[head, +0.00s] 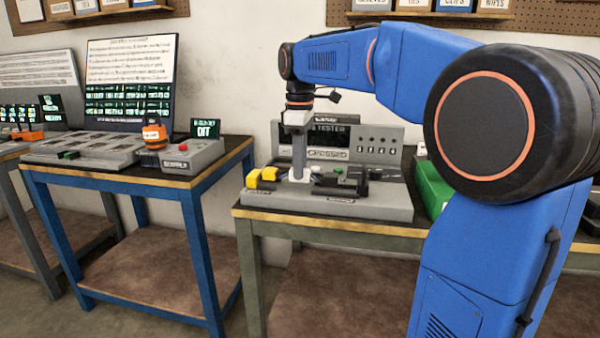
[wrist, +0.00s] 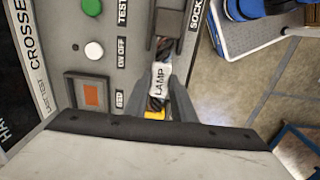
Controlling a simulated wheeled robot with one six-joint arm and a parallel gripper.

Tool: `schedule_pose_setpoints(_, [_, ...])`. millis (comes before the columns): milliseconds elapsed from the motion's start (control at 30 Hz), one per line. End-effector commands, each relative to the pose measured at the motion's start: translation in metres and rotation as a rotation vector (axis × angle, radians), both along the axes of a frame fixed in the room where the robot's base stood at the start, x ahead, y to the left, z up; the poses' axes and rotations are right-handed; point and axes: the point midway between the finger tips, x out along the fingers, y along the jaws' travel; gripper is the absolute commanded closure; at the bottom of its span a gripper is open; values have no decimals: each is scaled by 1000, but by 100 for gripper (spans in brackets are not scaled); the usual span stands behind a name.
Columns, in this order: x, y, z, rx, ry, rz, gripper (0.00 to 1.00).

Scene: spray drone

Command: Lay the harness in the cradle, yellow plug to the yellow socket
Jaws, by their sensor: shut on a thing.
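My gripper (head: 299,177) points down over the grey tester fixture (head: 375,207) and is shut on the harness. In the wrist view its fingers (wrist: 165,92) close around the harness, whose white tag (wrist: 160,78) reads LAMP. A bit of yellow (wrist: 155,115) shows between the fingers, partly hidden. Yellow blocks (head: 262,177) stand at the left end of the fixture in the head view. Dark parts (head: 342,183) lie to the right of the gripper. A dark block (wrist: 168,22) is ahead of the fingers in the wrist view. I cannot tell whether the harness is seated.
The tester panel (head: 340,143) behind the fixture reads CROSSED. A green button (wrist: 91,7), a white button (wrist: 94,50) and an orange-lit square (wrist: 91,94) lie beside the gripper. A green bin (head: 432,188) is at the right. A blue bench (head: 130,185) stands at the left.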

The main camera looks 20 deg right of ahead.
Motion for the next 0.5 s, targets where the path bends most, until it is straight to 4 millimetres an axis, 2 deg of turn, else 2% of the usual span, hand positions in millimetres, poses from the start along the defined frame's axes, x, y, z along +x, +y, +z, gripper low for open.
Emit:
schedule_pose_setpoints(133, [0, 0, -18, 0, 1, 0, 100])
schedule_pose_setpoints(500, [0, 0, -23, 0, 0, 0, 100])
